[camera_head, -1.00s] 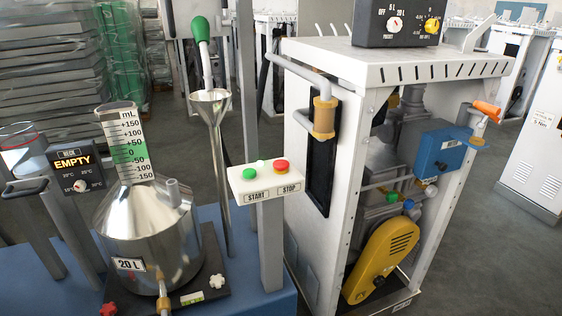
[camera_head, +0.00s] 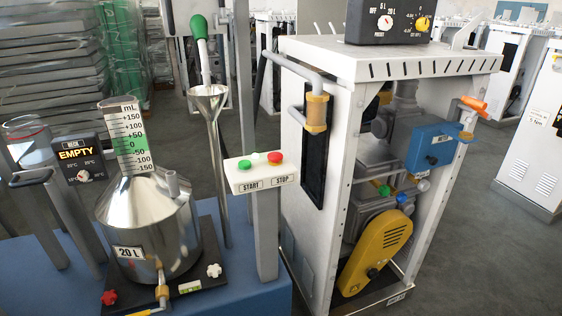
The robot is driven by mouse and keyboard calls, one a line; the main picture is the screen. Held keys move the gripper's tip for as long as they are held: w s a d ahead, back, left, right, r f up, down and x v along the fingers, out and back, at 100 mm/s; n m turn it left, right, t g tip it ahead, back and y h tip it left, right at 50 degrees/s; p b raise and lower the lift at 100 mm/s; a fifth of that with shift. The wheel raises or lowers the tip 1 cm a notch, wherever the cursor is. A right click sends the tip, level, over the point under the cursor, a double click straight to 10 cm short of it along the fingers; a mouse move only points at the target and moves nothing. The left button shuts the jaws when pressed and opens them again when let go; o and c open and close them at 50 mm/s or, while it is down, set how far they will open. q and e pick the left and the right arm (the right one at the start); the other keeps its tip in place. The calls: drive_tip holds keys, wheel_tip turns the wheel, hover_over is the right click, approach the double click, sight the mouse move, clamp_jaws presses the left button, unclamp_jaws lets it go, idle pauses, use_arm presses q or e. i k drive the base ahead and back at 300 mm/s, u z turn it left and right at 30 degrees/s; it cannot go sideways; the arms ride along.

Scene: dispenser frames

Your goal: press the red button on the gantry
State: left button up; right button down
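The red button (camera_head: 275,158) sits at the right end of the top of a small white control box (camera_head: 262,177), above the label STOP. A green button (camera_head: 245,165) is at the box's left end, above the label START. The box is on top of a grey post (camera_head: 266,235) that rises from the blue base. Nothing covers or touches the red button. Neither of my grippers is in this view.
Left of the post stand a steel 20 L vessel (camera_head: 150,222), a measuring scale (camera_head: 124,138), a funnel (camera_head: 206,98) and a display reading EMPTY (camera_head: 76,156). A tall white dispenser cabinet (camera_head: 325,170) stands close on the right. Grey floor (camera_head: 455,240) is clear beyond it.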

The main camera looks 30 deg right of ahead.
sight(275, 157)
drive_tip(key=k, duration=1.2)
drive_tip(key=u, duration=0.7)
drive_tip(key=i, duration=1.55)
drive_tip(key=z, duration=0.9)
drive_tip(key=i, duration=0.55)
drive_tip(key=z, duration=0.65)
